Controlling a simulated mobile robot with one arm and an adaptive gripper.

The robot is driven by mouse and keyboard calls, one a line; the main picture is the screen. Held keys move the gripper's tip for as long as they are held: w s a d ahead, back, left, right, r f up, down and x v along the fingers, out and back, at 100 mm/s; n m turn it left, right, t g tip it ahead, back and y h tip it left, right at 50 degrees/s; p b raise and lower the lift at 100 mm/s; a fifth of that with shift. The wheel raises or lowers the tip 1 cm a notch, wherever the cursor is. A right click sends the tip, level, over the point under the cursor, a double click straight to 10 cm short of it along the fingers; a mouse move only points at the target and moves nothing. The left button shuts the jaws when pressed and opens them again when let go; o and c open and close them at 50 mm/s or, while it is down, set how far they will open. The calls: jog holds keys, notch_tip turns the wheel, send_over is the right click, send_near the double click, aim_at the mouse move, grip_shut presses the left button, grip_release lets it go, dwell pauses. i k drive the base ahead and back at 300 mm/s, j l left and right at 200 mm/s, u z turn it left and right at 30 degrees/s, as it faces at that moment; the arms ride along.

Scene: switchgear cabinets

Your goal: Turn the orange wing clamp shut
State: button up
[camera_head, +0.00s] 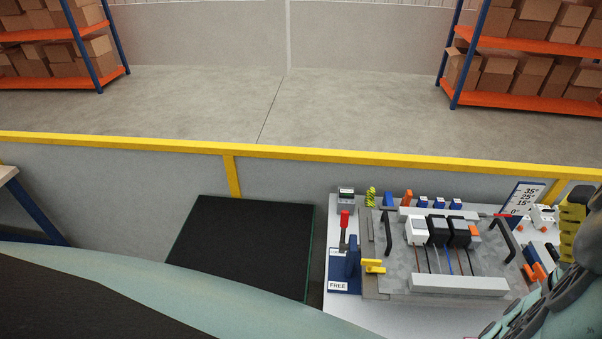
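A small orange part with wing-like lobes (536,271) is at the right end of the white workbench (353,320), next to a blue block. It looks like the orange wing clamp, but it is small and I cannot tell its turn position. My arm's dark and teal links fill the lower right corner, close to it in the picture. I cannot make out my gripper's fingers there.
A grey plate (396,265) with two black handles carries wired devices. A red-handled lever (344,228) and a yellow clamp (373,266) stand at its left. Small blocks line the back. A yellow stepped part (571,228) stands at right. A black mat (240,245) lies left.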

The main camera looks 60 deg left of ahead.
aim_at(539, 273)
jog(key=i+l, duration=0.35)
jog(key=i, duration=0.15)
jog(key=i+l+z, duration=0.1)
jog(key=i+l, duration=0.25)
jog(key=i, duration=0.2)
